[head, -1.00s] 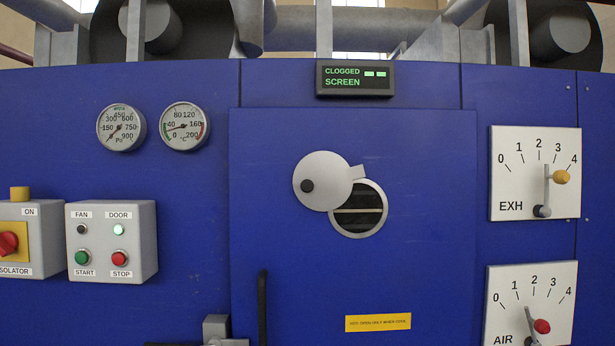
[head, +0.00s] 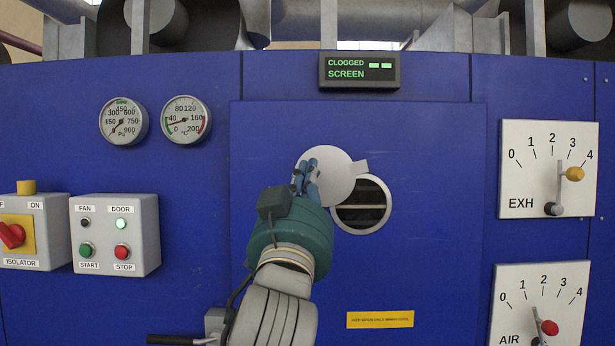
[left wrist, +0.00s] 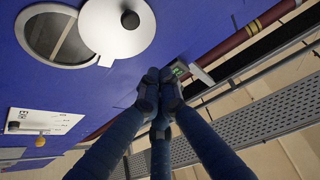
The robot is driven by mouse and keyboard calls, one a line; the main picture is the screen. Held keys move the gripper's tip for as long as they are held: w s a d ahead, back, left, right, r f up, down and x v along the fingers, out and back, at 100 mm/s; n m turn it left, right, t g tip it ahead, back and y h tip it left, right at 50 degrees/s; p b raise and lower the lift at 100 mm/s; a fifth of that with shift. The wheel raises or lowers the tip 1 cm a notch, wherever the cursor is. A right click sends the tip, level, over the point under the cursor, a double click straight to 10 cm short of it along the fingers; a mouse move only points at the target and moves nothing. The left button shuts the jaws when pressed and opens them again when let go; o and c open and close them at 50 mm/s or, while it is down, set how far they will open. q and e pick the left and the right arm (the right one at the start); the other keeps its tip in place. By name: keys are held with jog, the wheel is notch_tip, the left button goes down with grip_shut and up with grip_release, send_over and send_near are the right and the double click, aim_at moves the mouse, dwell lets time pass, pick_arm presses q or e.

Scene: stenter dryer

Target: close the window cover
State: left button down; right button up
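The window cover (head: 336,178) is a pale grey disc on the blue door. It sits up and left of the round window (head: 361,218), overlapping only its edge, so most of the slatted opening shows. The left wrist view shows the cover (left wrist: 110,38) with its black knob (left wrist: 130,19) and the window (left wrist: 50,36) beside it. My left gripper (head: 306,172) is in front of the cover's left part and hides the knob in the head view. In the left wrist view its blue fingertips (left wrist: 160,88) are together, with nothing visible between them and apart from the knob. My right gripper is out of view.
The blue door (head: 430,250) carries a yellow label (head: 380,320). A black handle (head: 172,340) is at lower left. A fan and door button box (head: 117,236) and isolator (head: 30,232) stand out at left. EXH (head: 547,170) and AIR (head: 541,305) lever panels are at right.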

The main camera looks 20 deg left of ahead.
aim_at(313, 148)
pick_arm(q)
jog(key=p+x, duration=0.3)
jog(key=x, duration=0.5)
jog(key=f, duration=0.2)
jog(key=a+f, duration=0.1)
jog(key=f, duration=0.1)
jog(key=shift+w, duration=0.25)
